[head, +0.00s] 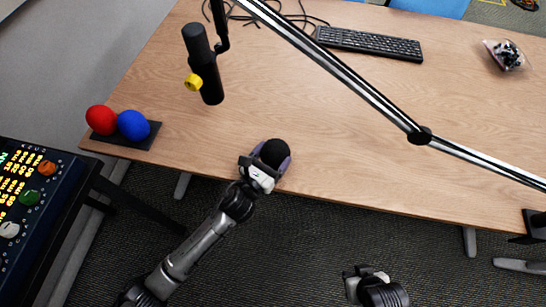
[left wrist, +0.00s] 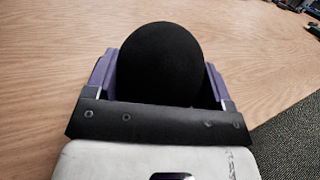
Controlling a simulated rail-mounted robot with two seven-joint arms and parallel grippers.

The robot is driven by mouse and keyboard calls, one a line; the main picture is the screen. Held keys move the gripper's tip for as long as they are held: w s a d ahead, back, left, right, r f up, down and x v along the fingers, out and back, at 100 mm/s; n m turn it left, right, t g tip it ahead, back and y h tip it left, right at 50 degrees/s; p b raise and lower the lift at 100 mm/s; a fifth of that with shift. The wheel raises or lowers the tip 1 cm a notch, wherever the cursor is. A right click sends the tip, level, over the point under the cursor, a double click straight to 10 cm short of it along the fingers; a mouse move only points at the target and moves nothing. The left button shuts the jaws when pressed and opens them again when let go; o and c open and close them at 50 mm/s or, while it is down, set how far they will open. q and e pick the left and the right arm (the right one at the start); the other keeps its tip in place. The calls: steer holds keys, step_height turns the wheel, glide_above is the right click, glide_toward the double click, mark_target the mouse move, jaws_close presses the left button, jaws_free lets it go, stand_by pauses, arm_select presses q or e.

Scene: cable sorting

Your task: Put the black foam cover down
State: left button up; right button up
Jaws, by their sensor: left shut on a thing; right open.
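The black foam cover (head: 274,153) is a round black ball between the fingers of my left gripper (head: 270,158), at the front edge of the table. It also shows in the left wrist view (left wrist: 160,64), with a purple finger on each side. My left gripper is shut on it. The fingers hide its sides, and I cannot tell whether it touches the table. My right gripper (head: 366,275) is open and empty, over the carpet in front of the table.
A red foam ball (head: 101,119) and a blue one (head: 133,125) sit on a dark pad at the table's left. A black microphone (head: 203,65) hangs from a boom arm (head: 340,68) crossing above the table. A keyboard (head: 368,43) lies behind. The table's middle (head: 350,140) is clear.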

arm_select(q)
steer(key=shift+f, duration=0.15)
steer(key=shift+f, duration=0.2)
steer(key=o, duration=0.9)
steer(key=shift+c, duration=0.2)
steer(key=shift+r, duration=0.1)
steer(key=shift+r, duration=0.25)
steer(key=p+v, duration=0.2)
steer(key=v, duration=1)
steer(key=shift+f, duration=0.2)
